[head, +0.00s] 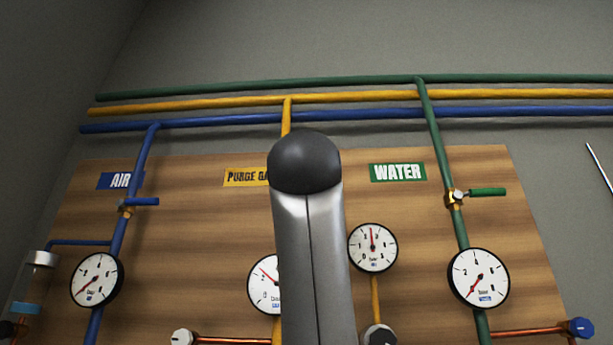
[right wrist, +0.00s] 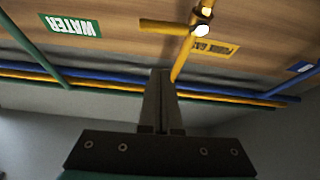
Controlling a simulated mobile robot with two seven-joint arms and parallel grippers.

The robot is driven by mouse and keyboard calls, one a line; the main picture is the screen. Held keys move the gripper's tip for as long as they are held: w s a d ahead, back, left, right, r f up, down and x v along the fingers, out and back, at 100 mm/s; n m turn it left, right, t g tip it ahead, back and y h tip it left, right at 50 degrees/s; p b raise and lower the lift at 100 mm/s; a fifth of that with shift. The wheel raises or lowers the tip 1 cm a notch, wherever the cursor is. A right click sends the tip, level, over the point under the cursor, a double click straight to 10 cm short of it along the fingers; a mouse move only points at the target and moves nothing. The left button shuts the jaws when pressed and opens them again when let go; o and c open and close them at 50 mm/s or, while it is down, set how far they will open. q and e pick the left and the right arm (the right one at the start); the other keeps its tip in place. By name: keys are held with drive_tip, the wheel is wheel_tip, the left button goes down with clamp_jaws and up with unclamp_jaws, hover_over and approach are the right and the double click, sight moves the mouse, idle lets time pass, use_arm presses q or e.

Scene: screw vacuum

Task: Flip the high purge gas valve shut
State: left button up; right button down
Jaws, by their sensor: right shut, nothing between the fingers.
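The purge gas valve shows in the right wrist view with a yellow handle (right wrist: 165,27) crosswise to its yellow pipe. Its shiny valve body (right wrist: 202,29) sits on that pipe. In the head view the valve is hidden behind a grey arm link of mine with a black rounded end. The yellow purge gas pipe (head: 286,118) shows above that link. My right gripper (right wrist: 162,73) is shut and empty. In the wrist picture its fingertips are below the handle, with a visible gap; depth is hard to tell. My left gripper is not in view.
The wooden panel (head: 207,255) carries a blue air valve handle (head: 142,202), a green water valve handle (head: 487,192) and several gauges. Green, yellow and blue pipes run across the wall above. Partly covered PURGE GAS label (head: 246,177) is left of my arm link.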

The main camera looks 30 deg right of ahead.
drive_tip(key=shift+b+v, duration=0.45)
drive_tip(key=shift+v, duration=1.45)
drive_tip(key=shift+s+r, duration=0.1)
drive_tip(key=shift+r, duration=0.05)
